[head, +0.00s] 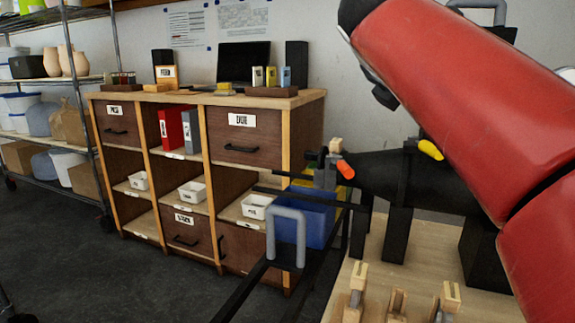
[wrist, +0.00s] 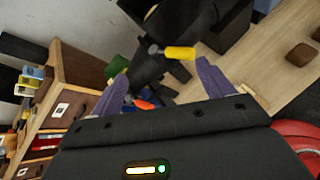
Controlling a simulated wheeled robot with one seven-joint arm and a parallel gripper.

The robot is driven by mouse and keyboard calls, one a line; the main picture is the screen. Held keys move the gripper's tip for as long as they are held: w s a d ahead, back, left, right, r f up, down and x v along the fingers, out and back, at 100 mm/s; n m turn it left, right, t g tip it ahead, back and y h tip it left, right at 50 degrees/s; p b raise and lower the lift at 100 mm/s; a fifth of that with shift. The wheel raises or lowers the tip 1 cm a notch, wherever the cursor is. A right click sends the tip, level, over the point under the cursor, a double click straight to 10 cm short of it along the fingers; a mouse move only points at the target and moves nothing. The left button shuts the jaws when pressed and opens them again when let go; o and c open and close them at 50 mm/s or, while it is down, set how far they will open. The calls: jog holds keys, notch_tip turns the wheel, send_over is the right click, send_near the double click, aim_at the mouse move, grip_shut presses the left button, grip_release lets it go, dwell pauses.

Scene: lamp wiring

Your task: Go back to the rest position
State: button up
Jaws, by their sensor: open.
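My gripper (wrist: 162,72) shows in the wrist view with its two purple fingers spread apart and nothing between their tips. Beyond the fingers is a dark fixture with a yellow-tipped handle (wrist: 180,53) and an orange-tipped one (wrist: 143,104). I cannot tell the distance to it. In the head view my red arm crosses the upper right, and my gripper is not visible there. The black fixture (head: 385,175) stands on the wooden bench (head: 378,252), partly hidden behind my arm.
Wooden clamps (head: 397,303) stand on the bench's front part. A blue bin (head: 318,215) is left of the bench. A wooden cabinet (head: 222,170) with drawers and white trays stands behind, and a wire shelf (head: 92,110) is at the left.

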jog(key=s+a+f+m+g+y, duration=0.1)
jog(key=s+f+m+y, duration=0.1)
jog(key=s+f+m, duration=0.5)
jog(key=s+a+f+m+g+y, duration=0.1)
jog(key=s+f+m, duration=0.5)
jog(key=f, duration=1.1)
jog(key=s+a+f+m+g+y, duration=0.1)
jog(key=s+a+f+m+y, duration=0.1)
jog(key=s+f+m+y, duration=0.2)
jog(key=s+f+m, duration=0.3)
jog(key=f+m, duration=0.3)
jog(key=f, duration=0.2)
jog(key=shift+s+a+y, duration=0.3)
jog(key=shift+s+a, duration=0.05)
jog(key=shift+a, duration=0.05)
